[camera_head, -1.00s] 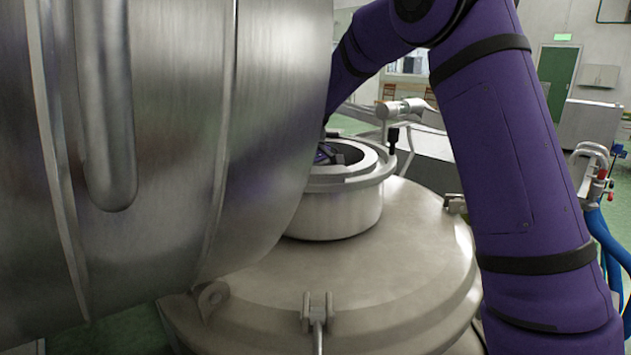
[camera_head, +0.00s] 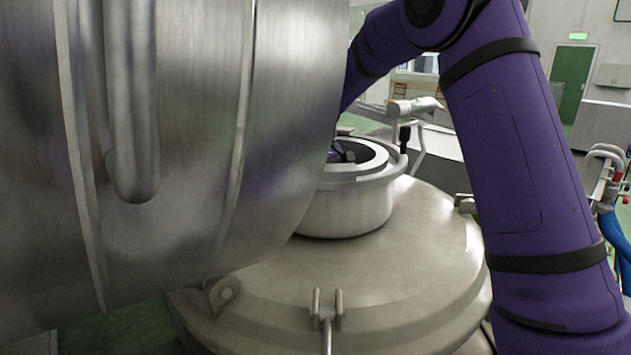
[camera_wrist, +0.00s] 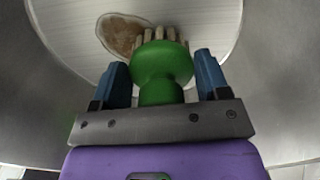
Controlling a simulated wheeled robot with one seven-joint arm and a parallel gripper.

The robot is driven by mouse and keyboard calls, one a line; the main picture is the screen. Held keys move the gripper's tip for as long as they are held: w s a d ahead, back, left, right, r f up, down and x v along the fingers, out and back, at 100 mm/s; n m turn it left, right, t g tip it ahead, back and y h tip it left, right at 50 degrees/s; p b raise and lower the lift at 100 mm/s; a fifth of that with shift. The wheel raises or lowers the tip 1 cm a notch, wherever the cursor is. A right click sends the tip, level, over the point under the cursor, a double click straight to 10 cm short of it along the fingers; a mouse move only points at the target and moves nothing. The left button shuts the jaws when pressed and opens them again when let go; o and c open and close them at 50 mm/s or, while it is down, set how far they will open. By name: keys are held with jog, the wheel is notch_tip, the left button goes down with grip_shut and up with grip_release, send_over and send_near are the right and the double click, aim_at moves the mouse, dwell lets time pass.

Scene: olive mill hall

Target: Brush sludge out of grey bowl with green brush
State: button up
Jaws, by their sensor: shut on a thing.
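In the wrist view my gripper (camera_wrist: 160,88) is shut on the green brush (camera_wrist: 160,62), its blue fingers on either side of the handle. The brush's pale bristles (camera_wrist: 163,34) point to the bowl floor. The brown sludge (camera_wrist: 120,36) is a patch with a pale rim on that floor, just left of the bristles and partly behind them. I cannot tell whether the bristles touch the floor. The grey bowl (camera_wrist: 285,85) surrounds the brush. In the head view the bowl's round rim (camera_head: 375,166) shows on top of the large vessel, and its inside is mostly hidden.
A big steel drum (camera_head: 190,130) fills the left of the head view and hides part of the bowl. The bowl stands on a wide metal vessel lid (camera_head: 400,255). A pipe fitting (camera_head: 412,106) stands behind the bowl. Blue hoses (camera_head: 614,240) hang at the right.

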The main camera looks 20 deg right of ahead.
jog(key=shift+w+d+f, duration=0.1)
jog(key=shift+w+d, duration=0.4)
jog(key=shift+d, duration=0.7)
jog(key=shift+w+d, duration=0.5)
jog(key=shift+d, duration=0.65)
jog(key=shift+w+d+f, duration=0.1)
jog(key=shift+w+d, duration=0.4)
jog(key=shift+d, duration=0.7)
